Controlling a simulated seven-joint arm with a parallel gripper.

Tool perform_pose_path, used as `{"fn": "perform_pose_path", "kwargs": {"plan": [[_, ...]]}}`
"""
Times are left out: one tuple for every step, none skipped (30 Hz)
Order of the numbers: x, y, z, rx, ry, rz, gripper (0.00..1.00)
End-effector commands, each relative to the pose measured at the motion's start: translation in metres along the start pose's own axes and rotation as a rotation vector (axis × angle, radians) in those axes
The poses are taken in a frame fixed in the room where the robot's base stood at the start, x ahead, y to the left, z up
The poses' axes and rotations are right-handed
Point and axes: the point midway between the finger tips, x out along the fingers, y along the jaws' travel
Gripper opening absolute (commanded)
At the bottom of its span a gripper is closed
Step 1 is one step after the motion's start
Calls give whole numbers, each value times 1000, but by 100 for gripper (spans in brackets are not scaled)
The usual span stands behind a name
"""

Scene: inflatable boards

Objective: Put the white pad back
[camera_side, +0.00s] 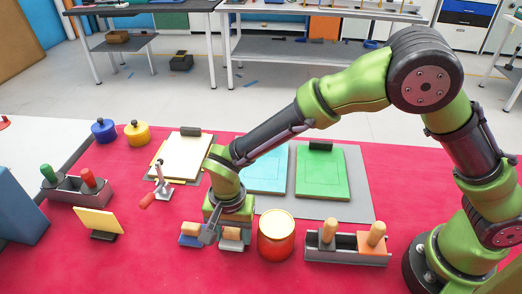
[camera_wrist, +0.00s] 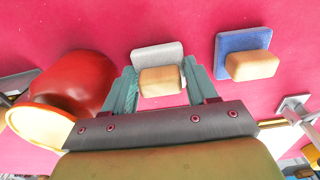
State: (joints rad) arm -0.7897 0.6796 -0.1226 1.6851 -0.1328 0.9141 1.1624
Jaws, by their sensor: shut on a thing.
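The white pad (camera_wrist: 157,54) is a pale grey-white block with a tan wooden grip. My gripper (camera_wrist: 161,74) has one finger on each side of that grip and is shut on it. In the side view the white pad (camera_side: 231,245) is under my gripper (camera_side: 221,231), partly covered by it. I cannot tell whether the pad touches the red surface. A blue pad (camera_wrist: 238,48) with a similar tan grip lies just beside it, on the left in the side view (camera_side: 190,240).
A red jar (camera_side: 276,243) with a yellowish top stands close to the right of my gripper. A toggle clamp (camera_side: 160,185) stands to the left. Behind are a clipped cream board (camera_side: 187,155), a blue board (camera_side: 264,172) and a green board (camera_side: 321,175).

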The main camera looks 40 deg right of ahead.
Motion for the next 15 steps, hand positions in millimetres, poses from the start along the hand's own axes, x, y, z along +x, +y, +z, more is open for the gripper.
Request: {"fn": "perform_pose_path", "kwargs": {"plan": [[2,0,0,0,0,-1,24],[3,0,0,0,0,-1,24],[2,0,0,0,0,-1,24],[2,0,0,0,0,-2,24],[2,0,0,0,0,-2,24],[2,0,0,0,0,-2,24],[2,0,0,0,0,-2,24],[2,0,0,0,0,-1,24],[3,0,0,0,0,-1,24],[4,0,0,-1,0,-1,24],[5,0,0,-1,0,0,24],[5,0,0,0,0,-1,60],[5,0,0,0,0,-1,65],[5,0,0,0,0,-1,68],[5,0,0,-1,0,-1,68]]}}
